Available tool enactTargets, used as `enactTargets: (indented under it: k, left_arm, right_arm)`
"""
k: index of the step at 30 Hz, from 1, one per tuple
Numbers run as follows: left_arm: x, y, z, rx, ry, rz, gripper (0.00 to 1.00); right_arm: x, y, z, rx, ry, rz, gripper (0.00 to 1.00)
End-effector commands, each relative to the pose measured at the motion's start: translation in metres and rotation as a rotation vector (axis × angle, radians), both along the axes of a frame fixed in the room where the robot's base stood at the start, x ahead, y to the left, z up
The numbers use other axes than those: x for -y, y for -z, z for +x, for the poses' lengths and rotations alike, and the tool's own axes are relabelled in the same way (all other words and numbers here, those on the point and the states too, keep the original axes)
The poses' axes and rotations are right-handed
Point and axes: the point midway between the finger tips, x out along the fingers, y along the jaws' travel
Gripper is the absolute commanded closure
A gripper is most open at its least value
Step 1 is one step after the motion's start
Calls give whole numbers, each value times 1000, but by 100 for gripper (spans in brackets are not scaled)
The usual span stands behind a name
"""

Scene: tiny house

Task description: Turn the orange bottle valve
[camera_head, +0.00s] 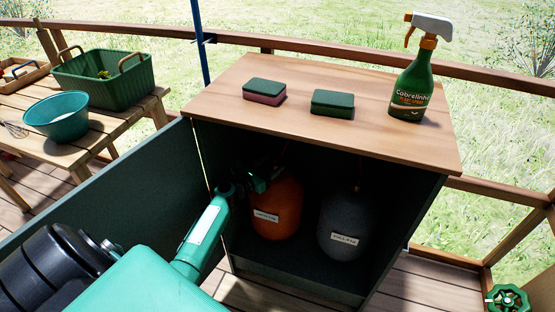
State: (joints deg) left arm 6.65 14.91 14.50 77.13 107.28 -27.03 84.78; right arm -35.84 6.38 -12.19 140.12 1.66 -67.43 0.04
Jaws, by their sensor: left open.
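The orange bottle (279,212) stands upright inside the dark open cabinet, left of a grey bottle (345,222). Its top and valve are hidden behind my left gripper and in shadow. My left gripper (262,181) reaches into the cabinet at the upper left of the orange bottle, close to its top. It is open, and whether it touches the valve cannot be told. My right gripper is not in view.
The cabinet's wooden top (225,98) holds two sponges (332,103) and a green spray bottle (411,88). The open cabinet door (110,185) stands on the left beside my arm. A wooden table (97,138) with a green basin (57,116) is farther left.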

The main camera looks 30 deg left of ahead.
Motion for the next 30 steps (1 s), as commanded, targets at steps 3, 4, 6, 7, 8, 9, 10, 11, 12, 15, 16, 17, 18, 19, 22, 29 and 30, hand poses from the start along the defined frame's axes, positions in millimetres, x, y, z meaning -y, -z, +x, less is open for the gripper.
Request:
enactTargets:
  k: [3, 4, 6, 7, 8, 9, 10, 11, 12, 15, 16, 17, 18, 19, 22, 29, 30]
  left_arm:
    - [-4, 0, -25, -2, -1, 0, 43]
    - [-5, 0, -30, -2, -1, 0, 43]
    - [-7, 1, -42, -2, 0, -1, 43]
    - [-7, 0, -47, -1, 0, 0, 43]
    - [-8, 0, -51, -1, 0, 0, 43]
    - [-9, 1, -56, -2, 0, -1, 43]
    - [-10, 0, -59, -1, 0, -1, 43]
    - [-10, 0, -62, -1, 0, -1, 43]
    - [-11, 1, -65, -1, 0, -1, 43]
    - [-12, 0, -70, -1, 0, 0, 43]
    - [-12, 0, -71, 0, 0, 0, 43]
    - [-12, 0, -71, 0, 0, 0, 43]
    - [-12, 0, -71, 0, 0, 0, 43]
    - [-12, 0, -71, 0, 0, 0, 43]
    - [-12, 0, -71, 0, 0, 0, 43]
    - [-12, 0, -71, 0, 0, 0, 43]
    - [-12, 0, -71, 0, 0, 0, 43]
  right_arm:
    - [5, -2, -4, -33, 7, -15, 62]
    - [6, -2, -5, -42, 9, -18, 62]
    - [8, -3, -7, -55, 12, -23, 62]
    - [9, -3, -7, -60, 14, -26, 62]
    - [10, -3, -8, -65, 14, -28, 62]
    - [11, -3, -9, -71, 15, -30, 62]
    - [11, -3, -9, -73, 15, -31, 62]
    - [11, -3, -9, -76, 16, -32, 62]
    - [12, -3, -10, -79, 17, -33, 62]
    - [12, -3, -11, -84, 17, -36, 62]
    - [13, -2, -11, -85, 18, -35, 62]
    - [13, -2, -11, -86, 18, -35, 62]
    - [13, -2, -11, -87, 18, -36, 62]
    - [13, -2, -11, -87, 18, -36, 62]
    - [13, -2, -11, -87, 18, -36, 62]
    - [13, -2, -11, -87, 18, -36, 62]
    - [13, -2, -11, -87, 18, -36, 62]
